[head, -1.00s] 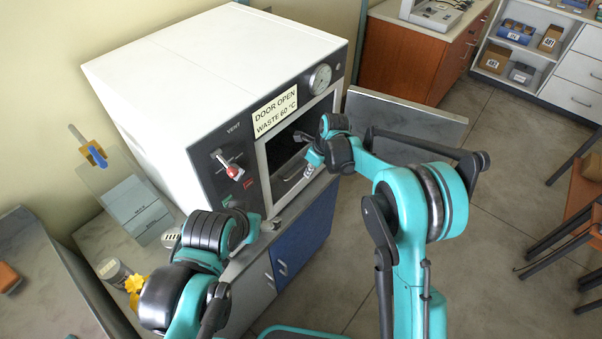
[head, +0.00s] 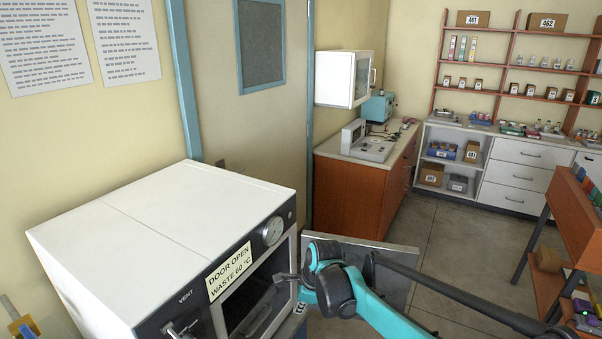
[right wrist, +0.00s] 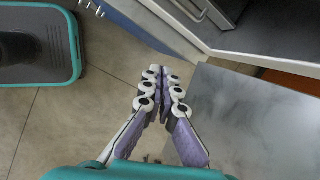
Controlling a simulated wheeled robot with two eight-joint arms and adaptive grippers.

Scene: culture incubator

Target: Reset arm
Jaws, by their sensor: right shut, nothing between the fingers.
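The white incubator (head: 160,215) stands at the lower left of the head view. Its label reads "DOOR OPEN WASTE 60 °C" and its dark chamber shows at the front. The grey door (head: 402,258) stands swung open at the right. My left gripper is not in view.
A brown cabinet (head: 362,190) with instruments on top stands behind the door. White drawers (head: 520,175) and shelves line the back right. A wooden rack (head: 580,225) stands at the right edge. Open floor (head: 445,240) lies between them.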

